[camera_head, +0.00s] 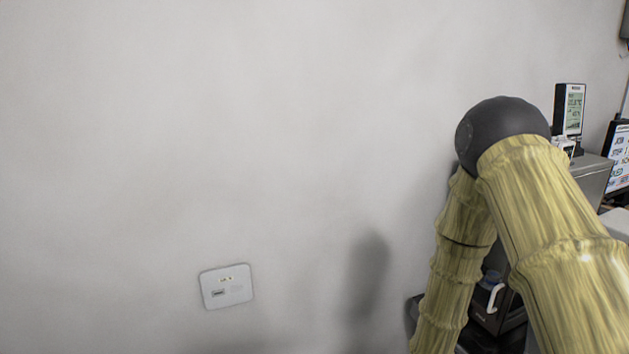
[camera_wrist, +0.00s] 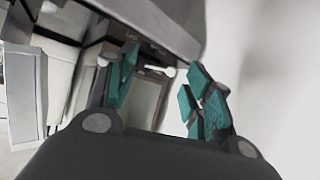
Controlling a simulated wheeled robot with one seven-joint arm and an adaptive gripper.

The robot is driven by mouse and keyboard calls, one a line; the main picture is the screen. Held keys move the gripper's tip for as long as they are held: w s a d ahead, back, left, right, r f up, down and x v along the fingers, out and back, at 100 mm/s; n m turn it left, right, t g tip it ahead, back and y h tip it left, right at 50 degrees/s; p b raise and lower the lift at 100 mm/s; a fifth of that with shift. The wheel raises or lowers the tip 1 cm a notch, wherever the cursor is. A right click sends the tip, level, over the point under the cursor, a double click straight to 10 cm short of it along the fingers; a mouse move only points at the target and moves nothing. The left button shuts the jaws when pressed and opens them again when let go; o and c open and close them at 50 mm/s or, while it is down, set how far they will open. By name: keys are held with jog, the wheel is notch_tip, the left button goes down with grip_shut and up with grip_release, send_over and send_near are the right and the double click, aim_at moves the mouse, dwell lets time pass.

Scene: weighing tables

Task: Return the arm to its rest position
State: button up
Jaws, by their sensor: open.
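My gripper (camera_wrist: 162,88) shows in the wrist view with its teal-padded fingers spread apart. It is open, and nothing is between the fingers. In the head view my arm, with yellowish segments and a dark grey joint, bends at the right side. The gripper itself is not visible in the head view.
A pale wall (camera_head: 250,140) fills most of the head view, with a white wall plate (camera_head: 226,287) low on it. At the right, partly behind my arm, are a display device (camera_head: 569,110), a screen (camera_head: 617,158) and a dark appliance with a white handle (camera_head: 495,297).

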jog(key=s+a+f+n+g+y, duration=0.2)
jog(key=s+a+f, duration=0.1)
jog(key=s+f, duration=0.55)
jog(key=s+a+f+n+g+y, duration=0.2)
jog(key=s+f, duration=0.5)
jog(key=s, duration=0.3)
jog(key=s+a+f+n+g+y, duration=0.1)
jog(key=s+a+f+g, duration=0.1)
jog(key=s, duration=0.8)
jog(key=s+a+f+n+g+y, duration=0.1)
jog(key=s+a+f+g, duration=0.1)
jog(key=s, duration=0.9)
jog(key=shift+a+f+g+y, duration=0.25)
jog(key=shift+f+g+y, duration=0.15)
jog(key=shift+f+g, duration=0.3)
